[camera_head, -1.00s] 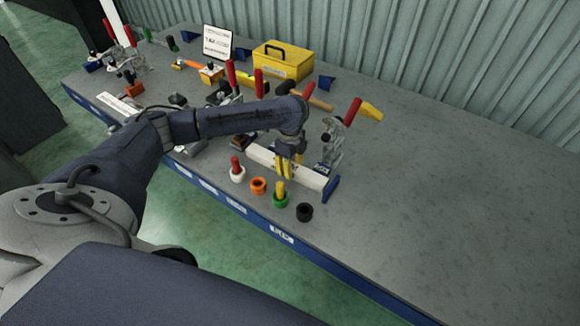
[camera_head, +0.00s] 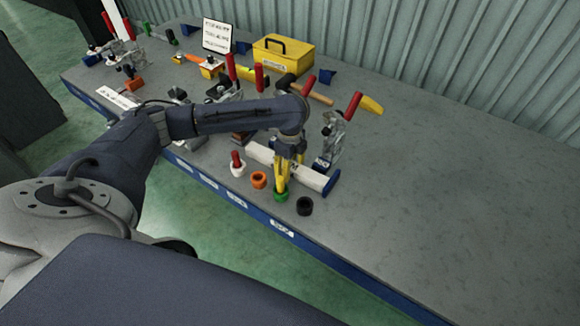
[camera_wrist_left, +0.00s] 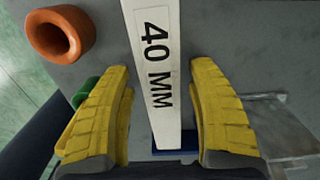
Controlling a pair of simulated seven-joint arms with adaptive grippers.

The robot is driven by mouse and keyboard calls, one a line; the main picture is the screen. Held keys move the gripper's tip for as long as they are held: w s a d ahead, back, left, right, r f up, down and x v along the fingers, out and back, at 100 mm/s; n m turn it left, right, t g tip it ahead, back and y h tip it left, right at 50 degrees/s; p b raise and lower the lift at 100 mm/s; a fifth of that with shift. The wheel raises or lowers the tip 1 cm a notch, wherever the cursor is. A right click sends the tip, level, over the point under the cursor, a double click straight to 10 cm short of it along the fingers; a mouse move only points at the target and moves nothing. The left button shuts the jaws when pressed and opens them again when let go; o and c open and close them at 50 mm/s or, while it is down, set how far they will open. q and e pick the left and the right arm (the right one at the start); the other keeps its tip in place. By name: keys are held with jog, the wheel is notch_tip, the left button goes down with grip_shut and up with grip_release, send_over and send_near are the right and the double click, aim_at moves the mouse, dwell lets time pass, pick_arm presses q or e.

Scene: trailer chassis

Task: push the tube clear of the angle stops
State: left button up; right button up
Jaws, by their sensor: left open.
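The tube is a long white square bar (camera_head: 312,178) marked "40 MM", lying near the front edge of the bench. It also shows in the left wrist view (camera_wrist_left: 155,60), running lengthwise between the fingers. A blue angle stop (camera_head: 332,183) stands at its right end; a blue piece also shows at the tube's lower end in the wrist view (camera_wrist_left: 178,154). My left gripper (camera_head: 282,184) is open, its yellow fingers on either side of the tube with a gap on each side. I cannot tell how low the fingertips are. My right gripper is not in view.
White, orange (camera_head: 259,180), green (camera_head: 280,195) and black (camera_head: 304,206) rings stand along the front edge. A red-handled toggle clamp (camera_head: 330,140) stands behind the tube's right end. A hammer (camera_head: 330,98) and yellow toolbox (camera_head: 283,57) lie farther back. The right side is clear.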

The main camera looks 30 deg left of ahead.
pick_arm(q)
jog(key=shift+r, duration=0.1)
notch_tip(320, 180, up, 12)
dwell(0.7)
dwell(0.3)
